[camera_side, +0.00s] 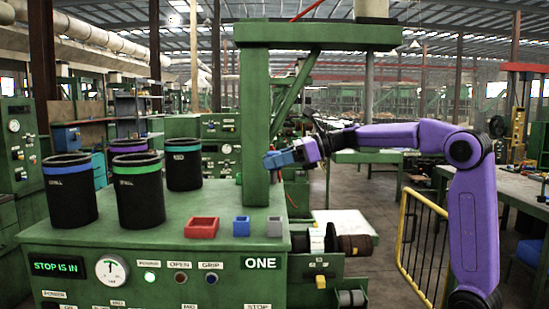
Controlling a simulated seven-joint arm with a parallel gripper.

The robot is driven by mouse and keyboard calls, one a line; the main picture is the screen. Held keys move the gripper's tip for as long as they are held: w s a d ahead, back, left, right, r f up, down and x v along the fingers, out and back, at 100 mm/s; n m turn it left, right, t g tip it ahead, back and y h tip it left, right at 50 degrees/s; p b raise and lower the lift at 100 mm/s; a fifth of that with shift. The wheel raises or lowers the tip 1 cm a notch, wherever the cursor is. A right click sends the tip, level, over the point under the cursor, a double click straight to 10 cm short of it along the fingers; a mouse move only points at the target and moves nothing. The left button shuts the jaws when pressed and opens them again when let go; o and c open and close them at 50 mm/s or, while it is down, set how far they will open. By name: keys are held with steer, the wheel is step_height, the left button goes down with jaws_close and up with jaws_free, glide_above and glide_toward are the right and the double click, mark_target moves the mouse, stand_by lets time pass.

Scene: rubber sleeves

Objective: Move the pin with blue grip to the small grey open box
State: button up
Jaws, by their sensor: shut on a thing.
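My gripper (296,155) is at the end of the purple arm, beside the green post and above the right part of the green bench. It is shut on the pin with blue grip; a blue piece (279,160) shows at its tip. The pin's shaft cannot be made out at this size. The small grey open box (274,227) stands on the bench top near the front right edge, below the gripper and apart from it. The box's inside is too small to see.
A blue box (241,227) and a wider red box (202,228) stand left of the grey one. Several black sleeves with coloured bands (139,195) stand on the left. The thick green post (256,130) rises behind the boxes. Spools (322,240) sit right of the bench.

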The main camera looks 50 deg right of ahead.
mark_target(275, 226)
steer(key=shift+f, duration=6.15)
steer(key=shift+f, duration=0.15)
steer(key=o, duration=1.1)
steer(key=shift+o, duration=0.2)
steer(key=shift+d, duration=0.1)
